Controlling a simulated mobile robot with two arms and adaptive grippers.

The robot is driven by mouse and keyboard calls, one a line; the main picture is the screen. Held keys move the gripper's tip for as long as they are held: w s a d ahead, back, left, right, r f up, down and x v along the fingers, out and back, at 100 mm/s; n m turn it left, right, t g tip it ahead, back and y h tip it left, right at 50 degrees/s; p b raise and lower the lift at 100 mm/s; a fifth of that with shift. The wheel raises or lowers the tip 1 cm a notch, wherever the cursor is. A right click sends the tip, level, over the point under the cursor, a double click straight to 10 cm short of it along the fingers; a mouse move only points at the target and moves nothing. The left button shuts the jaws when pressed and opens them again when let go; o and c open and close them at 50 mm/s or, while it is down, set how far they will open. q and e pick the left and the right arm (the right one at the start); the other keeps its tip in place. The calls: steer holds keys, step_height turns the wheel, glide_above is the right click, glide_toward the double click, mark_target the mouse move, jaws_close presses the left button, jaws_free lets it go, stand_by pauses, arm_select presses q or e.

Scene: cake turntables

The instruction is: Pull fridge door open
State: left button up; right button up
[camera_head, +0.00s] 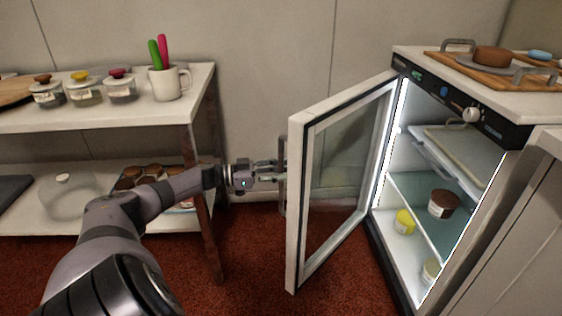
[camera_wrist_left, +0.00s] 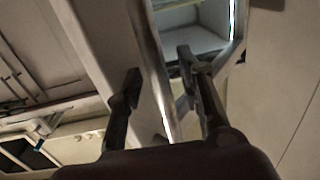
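The fridge door (camera_head: 303,200) has a white frame and a glass pane. It stands swung well open to the left of the fridge (camera_head: 465,150), showing the lit interior. Its vertical metal handle (camera_head: 282,188) is on the door's outer side, near the free edge. My left gripper (camera_head: 275,171) reaches the handle from the left. In the left wrist view, the fingers of my left gripper (camera_wrist_left: 158,75) are spread apart, with a metal handle bar (camera_wrist_left: 154,62) between them and gaps visible beside it. Contact is unclear. My right gripper is not in view.
A shelf table (camera_head: 205,85) stands at left, with jars (camera_head: 85,92) and a mug (camera_head: 167,84) on top. The fridge holds a brown-topped jar (camera_head: 443,204) and a yellow jar (camera_head: 404,222). A wooden tray (camera_head: 440,56) sits on the fridge. Red carpet (camera_head: 250,260) is clear below.

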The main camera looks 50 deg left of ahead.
arm_select(q)
steer(key=v, duration=1.2)
